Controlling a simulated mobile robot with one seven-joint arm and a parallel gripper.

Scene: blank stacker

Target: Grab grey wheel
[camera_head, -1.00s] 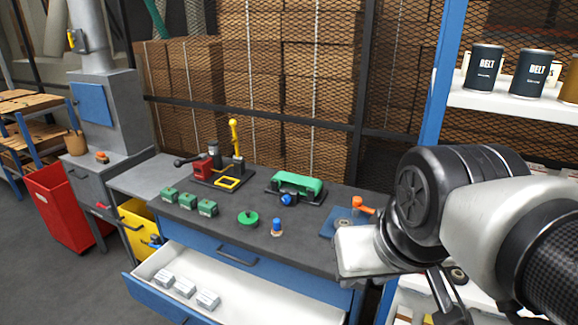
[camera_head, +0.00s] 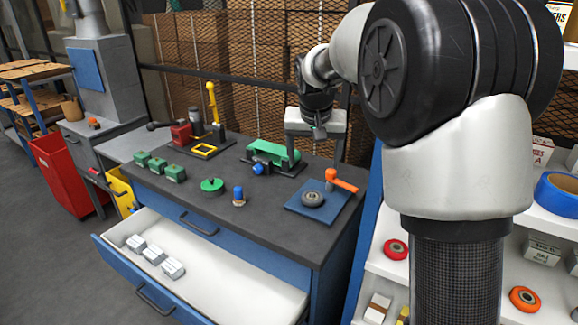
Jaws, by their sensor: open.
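A dark grey wheel (camera_head: 312,199) lies flat on a blue mat (camera_head: 296,209) at the right end of the dark workbench. An orange-handled tool (camera_head: 341,181) stands at the mat's back right edge, close beside the wheel. My gripper (camera_head: 315,151) is above the back of the bench, behind and above the wheel. Its fingers point down, spread apart, with nothing held. It is apart from the wheel, and the wheel's top is in clear view.
A green device (camera_head: 272,151) sits near my gripper. A green disc (camera_head: 212,186) and a blue-topped peg (camera_head: 239,195) stand left of the mat. The open drawer (camera_head: 225,262) juts out below. A shelf with a red wheel (camera_head: 396,249) and an orange wheel (camera_head: 524,299) is at right.

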